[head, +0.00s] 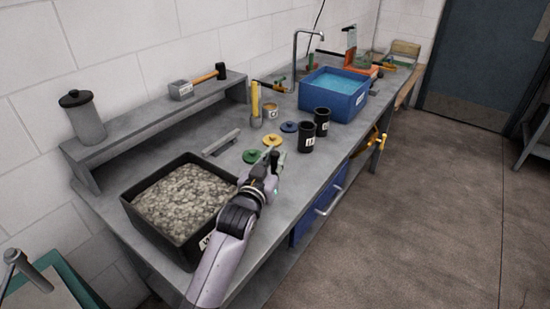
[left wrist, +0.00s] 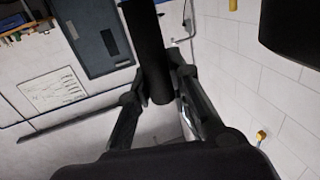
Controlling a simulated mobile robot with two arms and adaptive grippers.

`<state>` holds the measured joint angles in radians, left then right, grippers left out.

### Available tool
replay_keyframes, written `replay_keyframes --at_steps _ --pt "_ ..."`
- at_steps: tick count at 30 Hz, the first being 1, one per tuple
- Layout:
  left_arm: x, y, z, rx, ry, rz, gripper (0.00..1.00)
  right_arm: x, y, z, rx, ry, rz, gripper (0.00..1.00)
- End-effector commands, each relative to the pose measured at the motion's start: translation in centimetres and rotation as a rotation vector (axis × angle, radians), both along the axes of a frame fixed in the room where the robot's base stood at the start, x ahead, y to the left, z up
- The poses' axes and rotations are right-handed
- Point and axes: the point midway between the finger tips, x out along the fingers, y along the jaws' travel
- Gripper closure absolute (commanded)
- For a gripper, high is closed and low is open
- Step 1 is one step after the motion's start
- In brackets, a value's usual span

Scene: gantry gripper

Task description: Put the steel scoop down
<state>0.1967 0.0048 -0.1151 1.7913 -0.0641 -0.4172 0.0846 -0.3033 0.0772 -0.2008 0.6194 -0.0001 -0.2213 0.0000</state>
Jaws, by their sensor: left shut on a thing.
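My left gripper (head: 272,167) is over the front edge of the grey workbench (head: 215,123), just right of a black tub of grey gravel (head: 185,158). In the left wrist view its two fingers (left wrist: 160,100) are closed on a black cylindrical handle (left wrist: 152,50), which I take to be the steel scoop's. In the head view a small dark piece of the handle (head: 277,158) shows above the fingers. The scoop's steel bowl cannot be made out in either view. I cannot tell whether the scoop touches the bench. My right gripper is not in view.
Green (head: 251,156), yellow (head: 272,140) and blue (head: 289,127) lids lie beyond the gripper. Two black cups (head: 306,137) stand near the front edge. A blue water tub (head: 333,94) is farther back. A metal bar (head: 221,142) lies behind the gravel tub.

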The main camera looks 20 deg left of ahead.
Motion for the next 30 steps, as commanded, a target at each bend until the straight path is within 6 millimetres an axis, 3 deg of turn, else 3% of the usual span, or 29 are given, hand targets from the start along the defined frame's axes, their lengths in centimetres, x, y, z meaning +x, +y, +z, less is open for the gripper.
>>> replay_keyframes --at_steps 5,6,15,25,30 --pt "0.0 0.0 -0.2 0.000 -0.001 0.000 1.00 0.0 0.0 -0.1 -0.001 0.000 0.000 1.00" --pt "0.0 0.0 -0.3 -0.001 0.000 0.000 0.81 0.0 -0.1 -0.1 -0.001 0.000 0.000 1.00" --pt "0.0 0.0 -0.3 0.000 0.001 0.000 0.62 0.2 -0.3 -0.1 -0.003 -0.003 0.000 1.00" --pt "0.0 0.0 0.2 0.000 -0.001 0.000 0.62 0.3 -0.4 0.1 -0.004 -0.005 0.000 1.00" --pt "-2.2 0.2 -0.2 0.000 0.002 0.000 0.62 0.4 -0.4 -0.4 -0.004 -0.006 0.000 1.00"
